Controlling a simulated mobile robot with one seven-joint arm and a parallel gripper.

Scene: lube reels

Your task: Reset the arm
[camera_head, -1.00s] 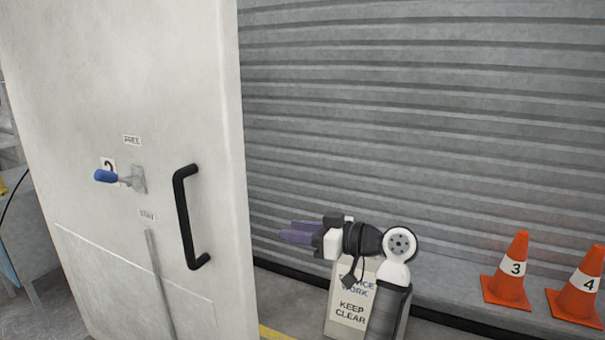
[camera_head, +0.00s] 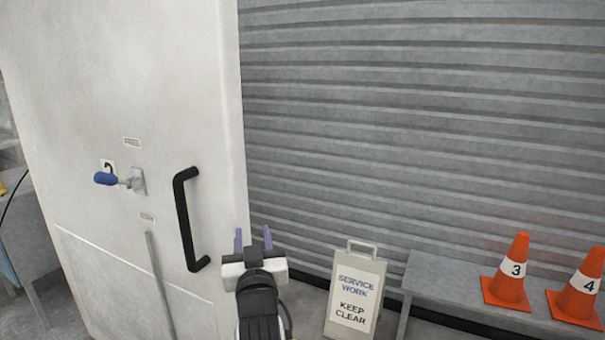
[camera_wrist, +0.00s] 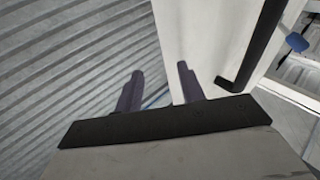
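My gripper (camera_head: 253,240) is at the bottom middle of the head view, with its two purple fingers pointing up and away. The fingers stand apart with nothing between them, and the wrist view (camera_wrist: 159,88) shows the same empty gap. It is just right of the white door panel (camera_head: 110,90) and its black bar handle (camera_head: 187,220), and it does not appear to touch either. In the wrist view the black handle (camera_wrist: 258,45) lies to the right of the fingers.
A blue-tipped lever (camera_head: 107,179) sits on the panel. A "SERVICE WORK KEEP CLEAR" sign (camera_head: 353,295) stands to the right of my gripper. Orange cones 3 (camera_head: 514,268) and 4 (camera_head: 580,285) stand on a grey bench (camera_head: 440,280). A corrugated shutter (camera_head: 420,120) closes off the back.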

